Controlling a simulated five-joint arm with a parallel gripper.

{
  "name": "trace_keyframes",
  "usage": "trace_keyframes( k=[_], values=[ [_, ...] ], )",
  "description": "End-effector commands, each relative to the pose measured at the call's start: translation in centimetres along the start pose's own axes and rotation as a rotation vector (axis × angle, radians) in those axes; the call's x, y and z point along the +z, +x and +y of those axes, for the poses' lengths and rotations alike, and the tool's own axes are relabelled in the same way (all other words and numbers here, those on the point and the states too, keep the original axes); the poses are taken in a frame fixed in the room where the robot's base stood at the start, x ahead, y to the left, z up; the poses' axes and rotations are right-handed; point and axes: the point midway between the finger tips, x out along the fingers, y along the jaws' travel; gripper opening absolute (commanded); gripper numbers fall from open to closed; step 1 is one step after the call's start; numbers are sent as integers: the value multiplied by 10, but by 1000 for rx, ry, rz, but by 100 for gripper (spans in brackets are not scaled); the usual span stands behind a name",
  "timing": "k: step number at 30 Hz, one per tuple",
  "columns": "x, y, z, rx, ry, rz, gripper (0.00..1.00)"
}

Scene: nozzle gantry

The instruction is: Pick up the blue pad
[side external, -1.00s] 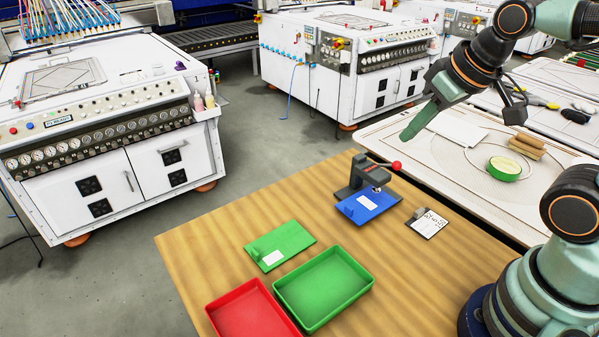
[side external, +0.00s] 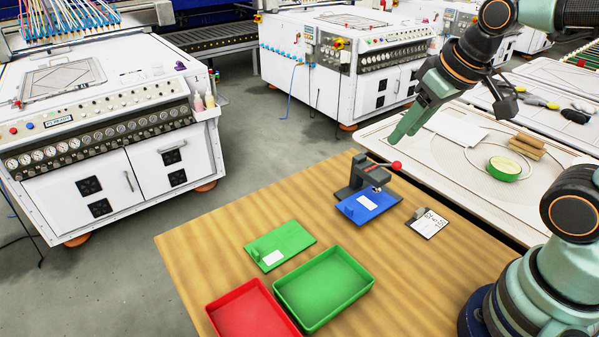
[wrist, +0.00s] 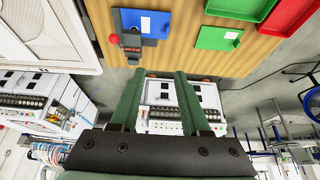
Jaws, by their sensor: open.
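The blue pad (side external: 384,205) lies flat on the wooden table with a white label on it, at the front of a small dark press with a red-knobbed lever (side external: 370,175). In the wrist view the blue pad (wrist: 162,22) is at the top, left of centre. My gripper (side external: 402,134) is open and empty, raised above and behind the press in the side view. Its two green fingers (wrist: 155,76) stand apart in the wrist view, and they do not touch the pad.
A green pad (side external: 290,238), a green tray (side external: 322,285) and a red tray (side external: 250,312) are on the table's left and front. A labelled card (side external: 429,224) lies right of the blue pad. Bare wood (side external: 440,285) lies at the front right.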

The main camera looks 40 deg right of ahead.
Motion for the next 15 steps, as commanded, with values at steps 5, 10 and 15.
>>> trace_keyframes(
  k=[5,10,15],
  values=[
    [-15,24,-3,-3,1,-118,46],
    [-27,54,-7,-3,2,-227,46],
    [-34,89,-10,-1,4,-333,46]
  ],
)
